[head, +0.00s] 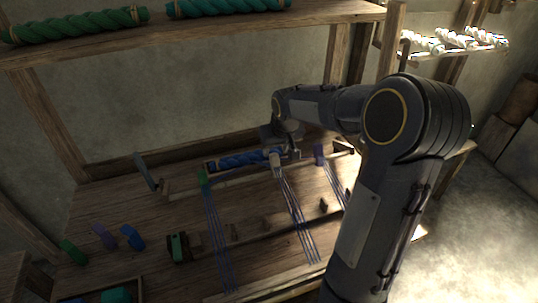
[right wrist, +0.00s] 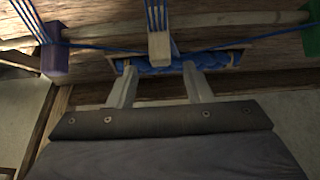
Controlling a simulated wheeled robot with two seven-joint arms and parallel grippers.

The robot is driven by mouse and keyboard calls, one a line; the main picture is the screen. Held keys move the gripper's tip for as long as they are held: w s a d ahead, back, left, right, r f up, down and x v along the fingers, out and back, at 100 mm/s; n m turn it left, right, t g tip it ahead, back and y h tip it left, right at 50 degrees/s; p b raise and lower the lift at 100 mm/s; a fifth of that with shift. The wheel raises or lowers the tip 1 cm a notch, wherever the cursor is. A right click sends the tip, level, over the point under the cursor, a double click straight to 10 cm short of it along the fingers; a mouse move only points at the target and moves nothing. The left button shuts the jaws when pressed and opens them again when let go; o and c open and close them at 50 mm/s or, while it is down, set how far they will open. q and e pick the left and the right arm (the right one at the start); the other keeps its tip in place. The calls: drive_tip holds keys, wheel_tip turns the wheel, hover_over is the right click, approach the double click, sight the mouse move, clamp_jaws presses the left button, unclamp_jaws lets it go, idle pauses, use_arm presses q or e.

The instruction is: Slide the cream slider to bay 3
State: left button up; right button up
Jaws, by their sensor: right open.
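The cream slider (head: 276,161) sits on the loom's long wooden rail, between a green slider (head: 202,179) and a purple slider (head: 318,154). Blue warp threads (head: 293,208) run from it toward the front. My right gripper (head: 287,153) is at the rail close to the cream slider. In the right wrist view my right gripper (right wrist: 158,82) is open, its two fingers pointing at the cream slider (right wrist: 159,46). The slider appears between and just beyond the fingertips; contact cannot be told. My left gripper is out of view. Bay marks cannot be made out.
A blue yarn twist (head: 238,161) lies in a tray behind the rail. A shelf (head: 250,24) with yarn twists is above. Several coloured pieces (head: 104,236) and a green-and-dark block (head: 179,247) stand at the front left. A lower bar (head: 265,228) crosses the table.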

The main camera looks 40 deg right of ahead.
sight(275, 155)
drive_tip(key=x, duration=0.6)
drive_tip(key=shift+f, duration=0.25)
clamp_jaws()
